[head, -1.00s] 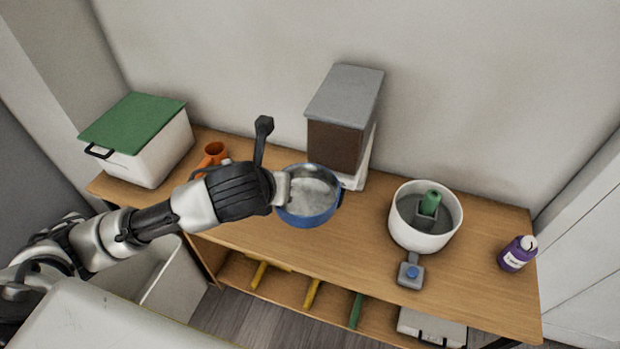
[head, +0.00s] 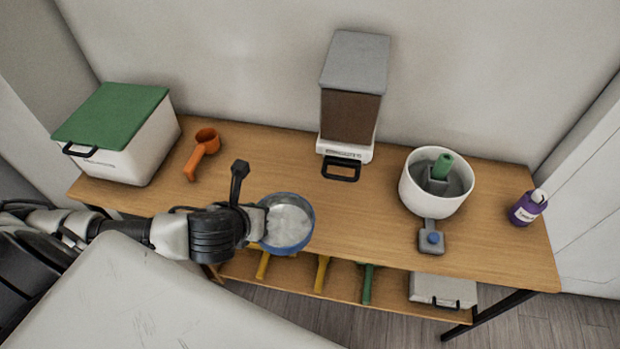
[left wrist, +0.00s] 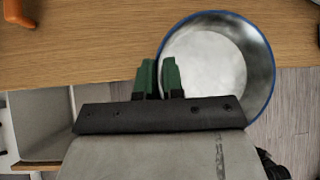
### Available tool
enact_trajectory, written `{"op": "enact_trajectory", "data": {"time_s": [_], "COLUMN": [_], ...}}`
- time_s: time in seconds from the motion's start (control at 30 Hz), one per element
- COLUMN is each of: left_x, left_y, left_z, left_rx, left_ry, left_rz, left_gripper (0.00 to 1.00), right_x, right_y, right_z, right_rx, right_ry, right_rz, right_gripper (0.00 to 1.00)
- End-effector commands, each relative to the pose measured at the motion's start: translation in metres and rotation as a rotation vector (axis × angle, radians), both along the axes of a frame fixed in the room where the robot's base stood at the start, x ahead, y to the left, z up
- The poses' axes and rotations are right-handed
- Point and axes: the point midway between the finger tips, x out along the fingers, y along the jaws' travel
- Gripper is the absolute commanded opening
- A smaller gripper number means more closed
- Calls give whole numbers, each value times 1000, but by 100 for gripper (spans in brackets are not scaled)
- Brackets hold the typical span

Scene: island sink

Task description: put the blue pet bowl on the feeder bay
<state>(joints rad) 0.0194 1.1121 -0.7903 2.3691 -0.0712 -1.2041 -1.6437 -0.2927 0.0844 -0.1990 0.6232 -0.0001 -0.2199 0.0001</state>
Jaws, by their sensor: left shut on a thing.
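The blue pet bowl (head: 287,223) has a blue outside and a pale grey inside. It is at the table's front edge in the head view. In the left wrist view the bowl (left wrist: 205,70) overlaps that edge, partly over the floor. My left gripper (head: 262,222) is shut on its left rim; the green fingertips (left wrist: 160,78) straddle the rim. The feeder (head: 350,100) has a grey lid, a brown hopper and a white base. A black open frame (head: 342,178) at its front, apparently the feeder bay, is empty. My right gripper is not in view.
A white bin with a green lid (head: 113,115) and an orange scoop (head: 203,152) are at the left. A white round basin (head: 432,195) with a green post and a purple bottle (head: 527,208) are at the right. Bare tabletop lies between bowl and feeder.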

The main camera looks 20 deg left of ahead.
Motion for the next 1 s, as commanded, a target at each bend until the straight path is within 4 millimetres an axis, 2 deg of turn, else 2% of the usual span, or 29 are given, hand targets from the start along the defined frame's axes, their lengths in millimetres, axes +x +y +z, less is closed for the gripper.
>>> {"op": "enact_trajectory", "data": {"time_s": [0.07, 0.17, 0.6, 0.8, 0.9, 1.0], "left_x": [-3, 8, 122, 168, 187, 184], "left_y": [3, 7, 33, 44, 49, 48], "left_z": [-5, -5, -3, -4, -4, -24], "left_rx": [0, -1, -5, -5, -5, -5], "left_ry": [2, -3, -2, -2, -2, 6], "left_rz": [-3, -3, 1, -1, -1, -4], "left_gripper": [0, 0, 0, 0, 0, 0], "right_x": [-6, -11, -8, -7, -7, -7], "right_y": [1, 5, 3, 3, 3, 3], "right_z": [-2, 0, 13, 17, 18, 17], "right_rx": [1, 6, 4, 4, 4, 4], "right_ry": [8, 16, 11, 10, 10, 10], "right_rz": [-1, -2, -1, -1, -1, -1], "right_gripper": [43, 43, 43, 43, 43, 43]}}
